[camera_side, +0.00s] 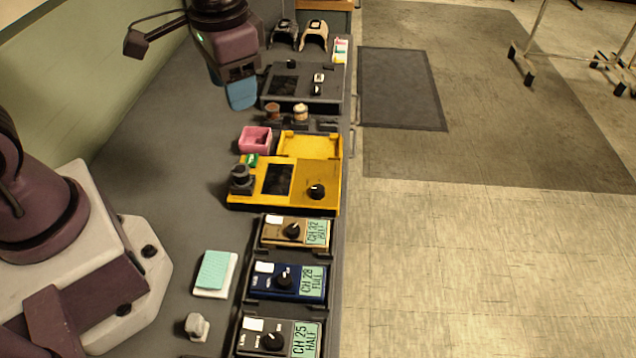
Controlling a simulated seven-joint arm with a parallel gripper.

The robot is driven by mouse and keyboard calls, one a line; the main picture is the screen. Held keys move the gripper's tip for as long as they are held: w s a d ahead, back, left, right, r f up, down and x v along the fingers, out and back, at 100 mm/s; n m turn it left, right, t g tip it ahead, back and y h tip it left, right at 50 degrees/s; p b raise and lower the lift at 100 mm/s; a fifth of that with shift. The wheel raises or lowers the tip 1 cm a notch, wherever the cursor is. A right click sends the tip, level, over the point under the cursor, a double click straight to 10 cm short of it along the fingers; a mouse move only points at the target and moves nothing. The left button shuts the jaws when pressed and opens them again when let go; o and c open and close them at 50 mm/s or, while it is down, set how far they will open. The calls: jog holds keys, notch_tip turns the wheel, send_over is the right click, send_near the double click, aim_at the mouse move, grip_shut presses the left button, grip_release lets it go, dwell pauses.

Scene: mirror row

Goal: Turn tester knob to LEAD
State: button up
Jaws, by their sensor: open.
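The yellow device (262,200) on the bench has a dark screen and a round black knob (316,191) near its right edge. It looks like the tester, but its knob markings are too small to read, so I cannot tell the setting. My gripper (241,98) hangs above the bench further back, left of a dark device (322,104) with a screen and small controls. Its blue fingertips overlap in this view, and it is open, with nothing seen between them. It is apart from the yellow device and its knob.
A yellow tray (311,146) and a pink box (255,139) stand behind the yellow device. Several boxes with knobs and green displays, one a blue box (286,281), line the front. A teal notepad (214,270) lies left of them. The bench's left strip is mostly clear.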

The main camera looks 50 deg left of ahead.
jog(key=g, duration=0.1)
send_over(318, 188)
jog(key=s+a, duration=0.1)
jog(key=s, duration=0.2)
notch_tip(318, 188, down, 9)
jog(key=w+d+n, duration=0.1)
jog(key=w, duration=0.2)
jog(key=shift+t+h, duration=0.3)
jog(key=shift+h, duration=0.1)
notch_tip(318, 188, down, 13)
jog(key=shift+r, duration=0.1)
jog(key=c, duration=0.9)
